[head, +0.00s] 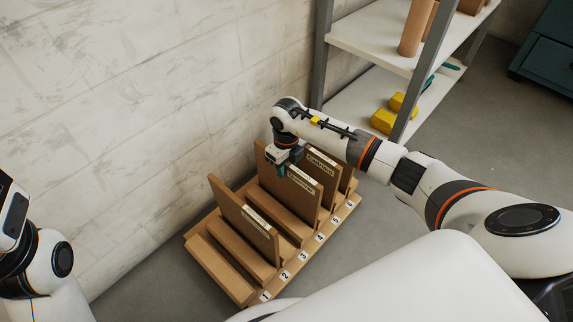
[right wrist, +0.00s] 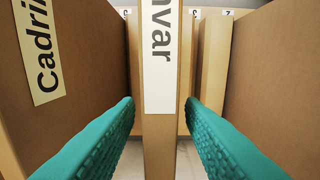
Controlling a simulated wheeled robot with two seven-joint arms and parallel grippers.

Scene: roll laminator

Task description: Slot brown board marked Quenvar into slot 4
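The brown Quenvar board (head: 285,191) stands upright in the wooden rack (head: 231,290), its near end in line with the number 4. Its white label reads "nvar" on the narrow edge in the right wrist view (right wrist: 159,50). My right gripper (head: 282,170) is at the top edge of this board. In the right wrist view its teal fingers (right wrist: 160,110) are on either side of the board's edge, with a small gap on both sides. The board's foot in the slot is hidden from above. Only part of my left arm shows at the left edge; its gripper is not visible.
A board marked Cadrin, cut off (right wrist: 75,75), stands close beside it, toward the higher numbers. Another labelled board (head: 240,222) stands toward the lower numbers, with a gap between. A wall is behind the rack; a shelf (head: 372,40) with yellow items stands at the back right.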

